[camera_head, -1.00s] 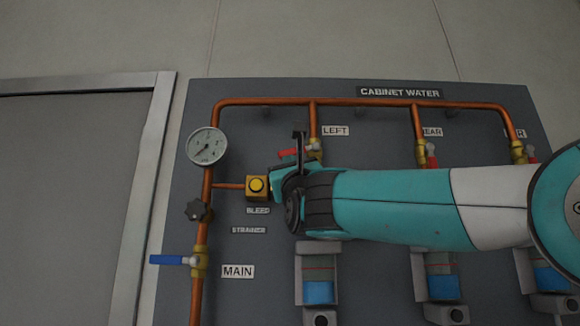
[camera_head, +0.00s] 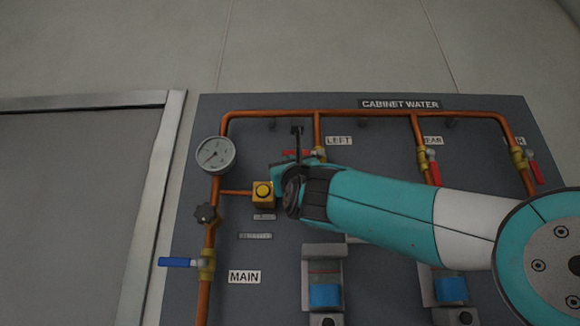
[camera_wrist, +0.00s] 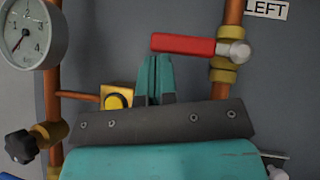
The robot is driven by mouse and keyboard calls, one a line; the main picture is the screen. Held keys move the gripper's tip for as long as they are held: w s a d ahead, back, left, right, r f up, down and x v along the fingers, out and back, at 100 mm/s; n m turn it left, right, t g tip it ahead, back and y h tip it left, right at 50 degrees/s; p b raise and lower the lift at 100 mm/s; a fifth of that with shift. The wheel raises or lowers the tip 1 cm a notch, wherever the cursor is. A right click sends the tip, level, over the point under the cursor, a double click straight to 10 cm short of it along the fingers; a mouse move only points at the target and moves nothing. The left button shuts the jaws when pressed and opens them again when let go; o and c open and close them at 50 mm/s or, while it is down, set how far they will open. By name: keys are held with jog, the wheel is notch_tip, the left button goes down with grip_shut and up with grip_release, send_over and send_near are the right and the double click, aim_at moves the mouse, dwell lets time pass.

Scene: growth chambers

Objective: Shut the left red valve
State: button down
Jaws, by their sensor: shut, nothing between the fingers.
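The left red valve has a red lever (camera_wrist: 185,44) on a brass body (camera_wrist: 224,70) beside the LEFT label. In the wrist view the lever lies sideways, across the upright copper pipe, with its free end to the left. My gripper (camera_wrist: 155,62) is shut and empty; its teal fingertips are just below the lever's free end, and I cannot tell whether they touch it. In the head view the same lever (camera_head: 293,153) shows only partly, behind my wrist.
A yellow bleed button (camera_head: 263,192) is close left of my gripper. A pressure gauge (camera_head: 215,154), dark knob (camera_head: 205,213) and blue main lever (camera_head: 180,262) line the left pipe. The rear red lever (camera_head: 435,173) and right red lever (camera_head: 536,172) hang down. Sight cups (camera_head: 325,293) sit below.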

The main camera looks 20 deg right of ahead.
jog(key=s+a+f+b, duration=0.2)
jog(key=s+f+b, duration=0.4)
jog(key=f+b, duration=0.4)
jog(key=shift+s+f+b, duration=0.3)
jog(key=shift+f+b, duration=0.1)
jog(key=shift+f, duration=0.1)
jog(key=shift+a, duration=0.1)
